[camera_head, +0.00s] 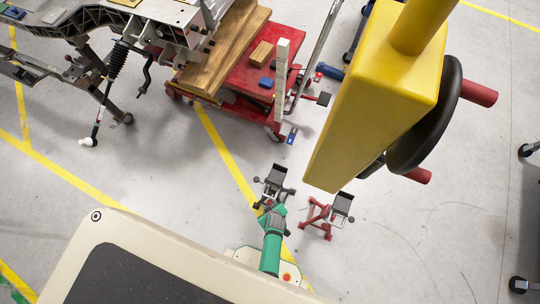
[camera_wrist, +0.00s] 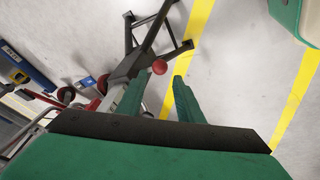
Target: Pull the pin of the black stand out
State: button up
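The black stand (camera_head: 276,179) stands on the floor just beyond my green gripper (camera_head: 269,208) in the head view. In the wrist view the dark legs and post of the black stand (camera_wrist: 146,42) spread at the top centre. A round red knob (camera_wrist: 159,66), apparently the end of its pin, shows just beyond and between the two fingertips of my gripper (camera_wrist: 160,80). The green fingers are apart with a gap between them, and nothing is held. Whether a finger touches the knob cannot be told. The rest of the pin is hidden.
A red stand (camera_head: 325,215) is close on the right. A red cart (camera_head: 245,85) with wooden boards is behind, beside a chassis (camera_head: 185,25). A yellow post (camera_head: 370,85) with a black wheel rises at right. Bare floor (camera_head: 430,230) lies at lower right.

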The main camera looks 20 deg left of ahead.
aim_at(270, 203)
jog(key=shift+x, duration=3.55)
jog(key=shift+c, duration=0.5)
